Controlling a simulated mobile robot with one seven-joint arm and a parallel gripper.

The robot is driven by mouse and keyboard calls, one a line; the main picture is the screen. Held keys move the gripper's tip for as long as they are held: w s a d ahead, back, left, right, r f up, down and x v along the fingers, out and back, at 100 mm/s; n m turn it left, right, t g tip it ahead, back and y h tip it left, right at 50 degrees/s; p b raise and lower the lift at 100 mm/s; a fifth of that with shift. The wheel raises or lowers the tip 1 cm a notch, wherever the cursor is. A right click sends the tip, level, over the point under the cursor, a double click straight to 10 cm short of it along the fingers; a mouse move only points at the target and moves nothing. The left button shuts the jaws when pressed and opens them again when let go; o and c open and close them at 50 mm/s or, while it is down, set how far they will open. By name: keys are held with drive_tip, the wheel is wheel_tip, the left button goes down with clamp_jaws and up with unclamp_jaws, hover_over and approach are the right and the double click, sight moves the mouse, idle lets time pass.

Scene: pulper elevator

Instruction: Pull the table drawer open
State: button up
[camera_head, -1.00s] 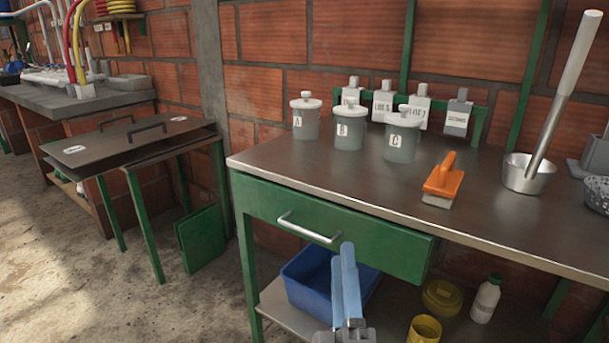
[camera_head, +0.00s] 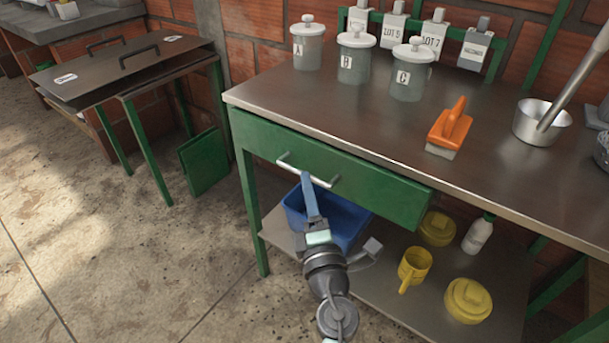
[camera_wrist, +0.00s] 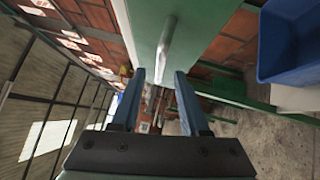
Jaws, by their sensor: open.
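The green table drawer (camera_head: 375,190) is shut under the metal table top (camera_head: 340,130), with a silver bar handle (camera_head: 300,170) on its front. My gripper (camera_head: 305,178) is at the handle in the head view, its fingers pointing toward the drawer front. In the wrist view the two blue fingers of my gripper (camera_wrist: 159,78) stand apart, and the handle (camera_wrist: 165,50) shows between and just beyond their tips. The drawer front (camera_wrist: 150,20) fills the top middle there. I cannot tell whether a finger touches the handle.
A blue bin (camera_head: 345,222) and yellow containers (camera_head: 412,268) sit on the lower shelf (camera_head: 400,308). Lidded jars (camera_head: 355,58), an orange brush (camera_head: 450,128) and a metal pot (camera_head: 540,122) stand on top. The floor (camera_head: 130,270) at left is clear.

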drive_tip(key=shift+b+x, duration=0.4)
drive_tip(key=shift+x, duration=1.8)
clamp_jaws()
drive_tip(key=shift+d, duration=0.1)
